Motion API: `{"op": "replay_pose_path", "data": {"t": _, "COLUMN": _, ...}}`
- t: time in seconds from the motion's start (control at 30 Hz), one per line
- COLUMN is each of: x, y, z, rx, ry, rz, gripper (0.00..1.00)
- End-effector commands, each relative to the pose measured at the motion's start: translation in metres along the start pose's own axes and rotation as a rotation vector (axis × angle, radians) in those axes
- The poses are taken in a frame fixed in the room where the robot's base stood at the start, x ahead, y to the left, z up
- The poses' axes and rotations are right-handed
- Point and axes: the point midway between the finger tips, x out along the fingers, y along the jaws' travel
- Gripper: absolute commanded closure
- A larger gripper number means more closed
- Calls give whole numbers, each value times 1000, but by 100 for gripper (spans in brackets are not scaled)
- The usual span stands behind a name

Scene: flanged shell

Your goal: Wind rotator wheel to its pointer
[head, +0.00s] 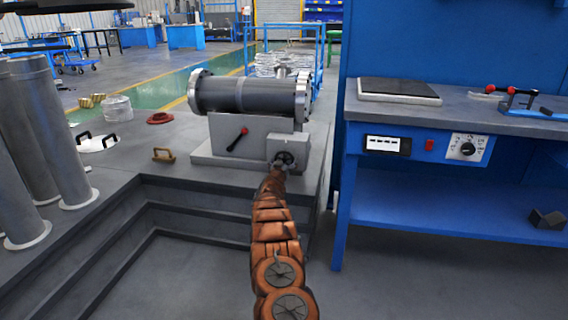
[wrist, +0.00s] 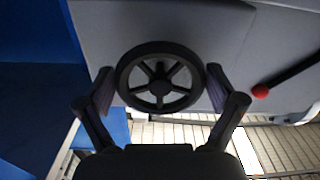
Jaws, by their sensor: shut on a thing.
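The rotator wheel (wrist: 124,77) is a dark spoked handwheel on the face of a grey box, seen almost face-on in the wrist view. In the head view the wheel (head: 286,157) is small and partly covered by the end of my arm. My gripper (wrist: 158,86) has one finger on each side of the rim, shut on the wheel. A dark grey flanged shell (head: 240,95) lies level on the rotator base (head: 228,150) above the wheel. I cannot make out a pointer in either view.
A lever with a red knob (head: 244,131) sits on the rotator base, and the red knob also shows right of the wheel in the wrist view (wrist: 260,91). A blue workbench (head: 455,110) stands close on the right. Steps (head: 190,222) drop away in front on the left.

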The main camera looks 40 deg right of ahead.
Motion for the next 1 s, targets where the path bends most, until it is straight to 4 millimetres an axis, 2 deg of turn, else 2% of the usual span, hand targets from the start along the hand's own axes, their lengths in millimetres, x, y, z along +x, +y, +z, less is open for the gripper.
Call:
{"op": "replay_pose_path", "data": {"t": 0.4, "x": 1, "y": 4, "z": -1, "rx": 1, "ry": 1, "rz": 5, "gripper": 42}}
{"op": "replay_pose_path", "data": {"t": 0.43, "x": 1, "y": 4, "z": -1, "rx": 1, "ry": 1, "rz": 5, "gripper": 4}}
{"op": "replay_pose_path", "data": {"t": 0.47, "x": 1, "y": 4, "z": -1, "rx": 1, "ry": 1, "rz": 5, "gripper": 1}}
{"op": "replay_pose_path", "data": {"t": 1.0, "x": -4, "y": 2, "z": -1, "rx": -1, "ry": 1, "rz": 6, "gripper": 0}}
